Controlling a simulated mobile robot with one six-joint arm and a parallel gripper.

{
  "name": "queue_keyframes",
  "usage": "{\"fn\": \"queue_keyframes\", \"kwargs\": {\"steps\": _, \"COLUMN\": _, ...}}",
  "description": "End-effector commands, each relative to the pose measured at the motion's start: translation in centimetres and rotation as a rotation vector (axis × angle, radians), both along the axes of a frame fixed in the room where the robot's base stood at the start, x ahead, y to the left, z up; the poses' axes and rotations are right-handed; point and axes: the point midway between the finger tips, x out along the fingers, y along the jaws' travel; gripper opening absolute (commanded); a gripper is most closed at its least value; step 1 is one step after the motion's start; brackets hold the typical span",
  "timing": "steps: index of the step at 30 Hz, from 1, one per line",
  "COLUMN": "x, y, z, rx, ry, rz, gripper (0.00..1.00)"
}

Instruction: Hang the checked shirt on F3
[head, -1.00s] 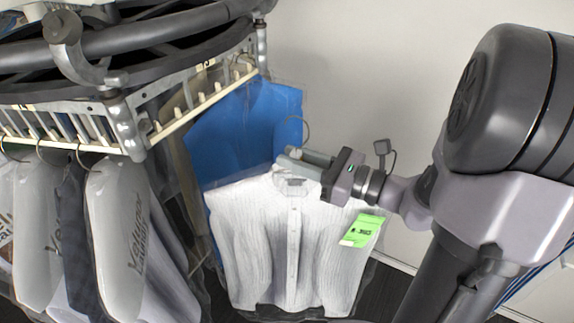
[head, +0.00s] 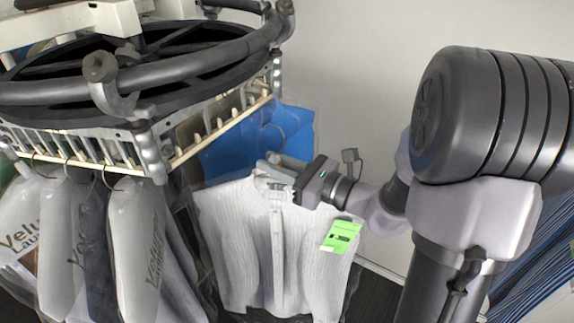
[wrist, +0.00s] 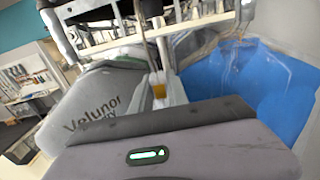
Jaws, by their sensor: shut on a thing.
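A pale grey-white shirt (head: 280,235) in clear film, with a green tag (head: 341,236), hangs upright below my gripper (head: 275,170) in the head view. It looks finely lined; I cannot make out a clear check. My gripper is shut on its hanger at the neck, and the wire hook rises above the jaws. The wrist view shows the fingers (wrist: 161,88) closed at the bottom of the upright hook. The rail (head: 225,130), with its row of cream pegs, is up and to the left of my gripper. Slot labels are too small to read.
A blue garment (head: 255,140) in film hangs behind the shirt; it also shows at right in the wrist view (wrist: 245,85). Several bagged garments (head: 130,235) hang on the rail's left side. A plain wall (head: 360,70) is behind.

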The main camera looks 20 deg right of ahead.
Motion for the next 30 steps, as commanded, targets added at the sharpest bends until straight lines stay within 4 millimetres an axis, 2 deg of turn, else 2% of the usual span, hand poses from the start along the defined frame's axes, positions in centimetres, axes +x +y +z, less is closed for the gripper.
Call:
{"fn": "queue_keyframes", "kwargs": {"steps": 15, "x": 4.4, "y": 3.2, "z": 0.1, "rx": 0.000, "ry": 0.000, "rz": 0.001, "gripper": 0.00}}
{"fn": "queue_keyframes", "kwargs": {"steps": 30, "x": 5.0, "y": 3.7, "z": 0.0, "rx": 0.000, "ry": 0.000, "rz": 0.000, "gripper": 0.00}}
